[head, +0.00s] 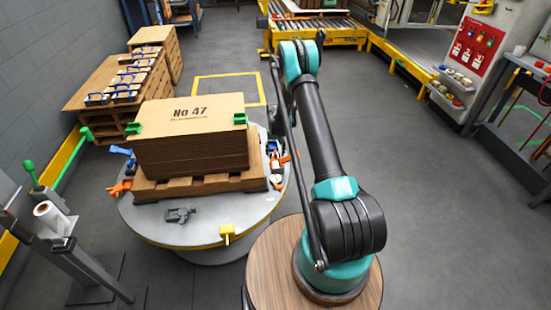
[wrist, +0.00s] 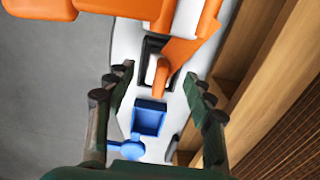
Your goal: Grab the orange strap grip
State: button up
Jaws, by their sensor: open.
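In the wrist view an orange strap grip (wrist: 180,52) sticks out of a dark slotted fitting on the pale turntable top. A larger orange piece (wrist: 110,8) crosses the top of that view; I cannot tell if they are joined. My gripper (wrist: 158,78) is open, its fingers on either side of the picture, with the lower end of the orange grip showing between the tips. No contact is visible. In the head view orange parts (head: 281,159) show at the turntable's right side, beside the pallet. My gripper cannot be made out clearly there.
A blue buckle-like part (wrist: 149,118) lies between the fingers, nearer the palm. The wooden pallet (wrist: 275,60) runs close along the right. In the head view the turntable (head: 200,232) carries the pallet and a cardboard stack (head: 190,150). More orange parts (head: 120,188) are at its left.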

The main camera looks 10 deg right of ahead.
jog(key=shift+f, duration=0.35)
grip_shut()
jog(key=shift+r, duration=0.1)
